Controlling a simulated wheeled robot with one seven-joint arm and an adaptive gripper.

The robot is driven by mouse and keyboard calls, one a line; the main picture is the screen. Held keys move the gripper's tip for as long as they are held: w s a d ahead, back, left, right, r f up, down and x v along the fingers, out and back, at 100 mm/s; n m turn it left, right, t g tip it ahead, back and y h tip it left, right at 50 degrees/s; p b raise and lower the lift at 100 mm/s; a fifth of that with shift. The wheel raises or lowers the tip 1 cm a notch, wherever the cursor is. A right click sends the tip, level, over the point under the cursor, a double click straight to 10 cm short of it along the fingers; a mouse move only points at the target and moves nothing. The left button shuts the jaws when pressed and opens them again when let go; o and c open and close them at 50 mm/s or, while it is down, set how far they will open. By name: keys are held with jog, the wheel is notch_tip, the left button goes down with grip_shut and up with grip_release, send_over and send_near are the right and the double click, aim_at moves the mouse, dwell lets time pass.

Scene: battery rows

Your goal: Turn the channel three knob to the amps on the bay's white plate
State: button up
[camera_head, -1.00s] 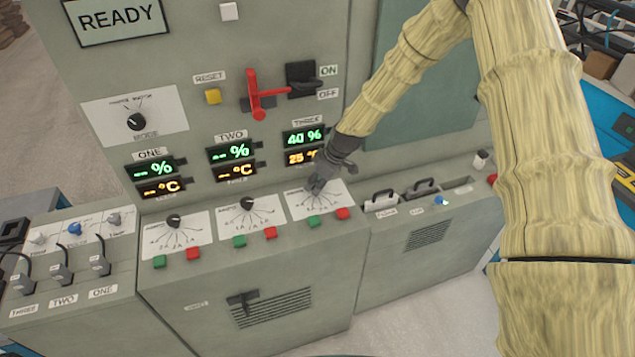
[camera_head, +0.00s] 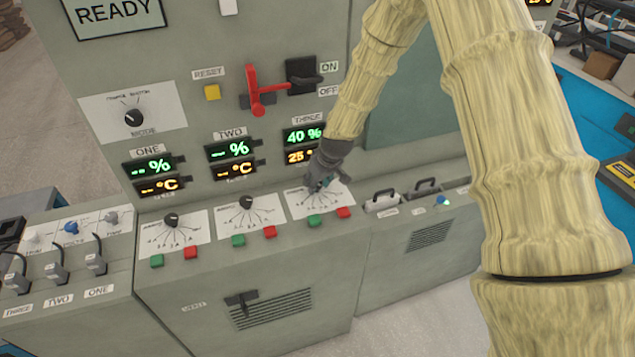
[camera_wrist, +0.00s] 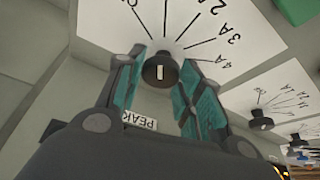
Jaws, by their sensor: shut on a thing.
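The channel three knob (camera_wrist: 160,70) is a dark round knob with a pale mark on its face, on a white dial plate (camera_wrist: 215,35) with fanned lines and readable marks such as 2A, 3A and 4A. My gripper (camera_wrist: 163,78) has its teal-padded fingers on either side of this knob, shut on it. In the head view my gripper (camera_head: 321,178) is over the rightmost dial and hides the knob. The bay (camera_head: 415,240) on the right holds two handled units. Small white plates (camera_head: 390,212) sit before them, their writing too small to read.
The channel two knob (camera_head: 247,202) and channel one knob (camera_head: 171,220) stand to the left. Green (camera_head: 314,221) and red (camera_head: 344,212) buttons sit just below dial three. A red lever (camera_head: 255,90) sticks out above. Display three (camera_head: 303,136) reads 40 %.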

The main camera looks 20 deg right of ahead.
dwell(0.4)
jog(key=o, duration=1)
jog(key=shift+v, duration=6)
